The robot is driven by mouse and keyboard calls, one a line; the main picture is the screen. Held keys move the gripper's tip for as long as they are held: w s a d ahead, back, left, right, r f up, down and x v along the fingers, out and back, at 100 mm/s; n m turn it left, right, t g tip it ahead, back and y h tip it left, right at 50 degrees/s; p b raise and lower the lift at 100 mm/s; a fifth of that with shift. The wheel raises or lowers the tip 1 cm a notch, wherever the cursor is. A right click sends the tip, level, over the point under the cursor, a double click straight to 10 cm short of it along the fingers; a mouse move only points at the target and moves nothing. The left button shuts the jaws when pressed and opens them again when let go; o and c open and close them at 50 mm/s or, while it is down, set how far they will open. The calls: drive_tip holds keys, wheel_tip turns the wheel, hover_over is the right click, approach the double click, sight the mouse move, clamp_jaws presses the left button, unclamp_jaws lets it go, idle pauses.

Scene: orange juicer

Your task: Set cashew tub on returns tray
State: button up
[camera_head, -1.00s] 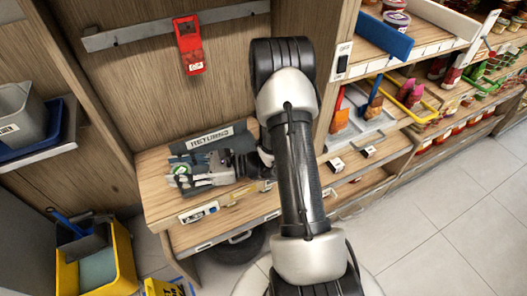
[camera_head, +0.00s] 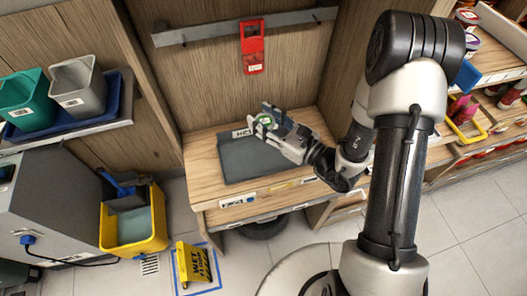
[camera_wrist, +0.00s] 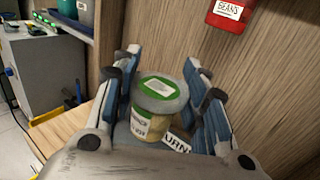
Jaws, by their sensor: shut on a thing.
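The cashew tub (camera_wrist: 156,105) is a small clear tub with a green lid and white labels. My gripper (camera_head: 266,124) is shut on it, with blue-grey finger pads on both sides of the tub in the wrist view. The returns tray (camera_head: 251,162) is a flat dark grey tray on the wooden counter. My gripper and the tub are above its back right part. The tray's label is partly hidden behind my gripper.
A red scoop holder (camera_head: 252,47) hangs on a rail above the counter. A shelf with a green bin (camera_head: 22,95) and a grey bin (camera_head: 80,88) is at left. A yellow bucket (camera_head: 133,222) and a yellow wet-floor sign (camera_head: 193,263) stand on the floor.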

wheel_tip(320, 180, down, 18)
drive_tip(key=b, duration=0.5)
drive_tip(key=shift+d, duration=0.1)
drive_tip(key=shift+f+b, duration=0.15)
drive_tip(key=shift+b, duration=0.15)
drive_tip(key=o, duration=1.1)
